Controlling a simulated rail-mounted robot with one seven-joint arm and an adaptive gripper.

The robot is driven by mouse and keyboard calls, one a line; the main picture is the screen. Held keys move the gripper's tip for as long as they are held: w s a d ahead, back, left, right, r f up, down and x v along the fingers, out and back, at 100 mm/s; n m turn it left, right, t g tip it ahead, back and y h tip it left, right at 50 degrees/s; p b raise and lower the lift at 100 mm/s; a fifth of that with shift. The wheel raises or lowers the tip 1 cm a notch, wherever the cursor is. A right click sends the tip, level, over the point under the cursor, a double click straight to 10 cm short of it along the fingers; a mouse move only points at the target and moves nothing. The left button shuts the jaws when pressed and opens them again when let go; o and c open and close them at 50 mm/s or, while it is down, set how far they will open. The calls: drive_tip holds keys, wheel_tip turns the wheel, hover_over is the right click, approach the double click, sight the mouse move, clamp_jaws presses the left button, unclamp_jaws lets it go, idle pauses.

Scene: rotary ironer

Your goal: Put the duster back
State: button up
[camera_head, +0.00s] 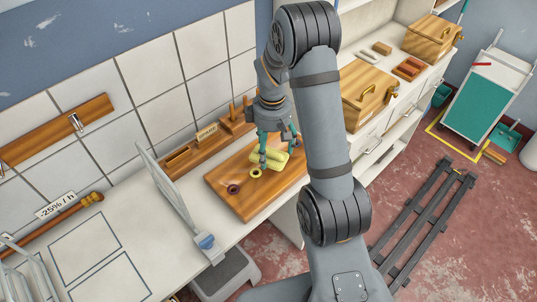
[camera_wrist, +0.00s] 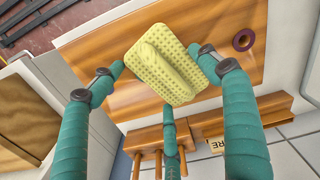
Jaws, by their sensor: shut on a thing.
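The duster (camera_head: 283,160) is a yellow dimpled pad with a raised ridge. In the wrist view the duster (camera_wrist: 160,62) lies between my teal fingertips. My gripper (camera_head: 277,147) points down over the wooden board (camera_head: 228,203) and is shut on the duster; its fingers also show in the wrist view (camera_wrist: 157,72). I cannot tell whether the duster touches the board. A long wooden rack (camera_head: 180,162) with a label, a trough and upright pegs stands behind the board, against the tiled wall. The rack also shows in the wrist view (camera_wrist: 262,106).
A dark red ring (camera_head: 233,189) and a yellow ring (camera_head: 255,173) are on the board near the duster. An upright grey panel (camera_head: 175,195) stands left of the board. Wooden boxes (camera_head: 367,90) stand right of my arm. The counter front-left holds outlined rectangles (camera_head: 85,243).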

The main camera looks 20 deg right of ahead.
sight(269, 158)
drive_tip(key=shift+w+a+f, duration=0.25)
drive_tip(key=shift+a+f, duration=0.1)
drive_tip(key=shift+a, duration=0.05)
drive_tip(key=shift+f+p, duration=0.6)
drive_tip(key=shift+f, duration=1.35)
drive_tip(key=shift+f, duration=0.15)
drive_tip(key=o, duration=1)
drive_tip(key=shift+o, duration=0.5)
wheel_tip(269, 158, up, 12)
drive_tip(key=shift+r+b, duration=0.2)
drive_tip(key=shift+b, duration=0.7)
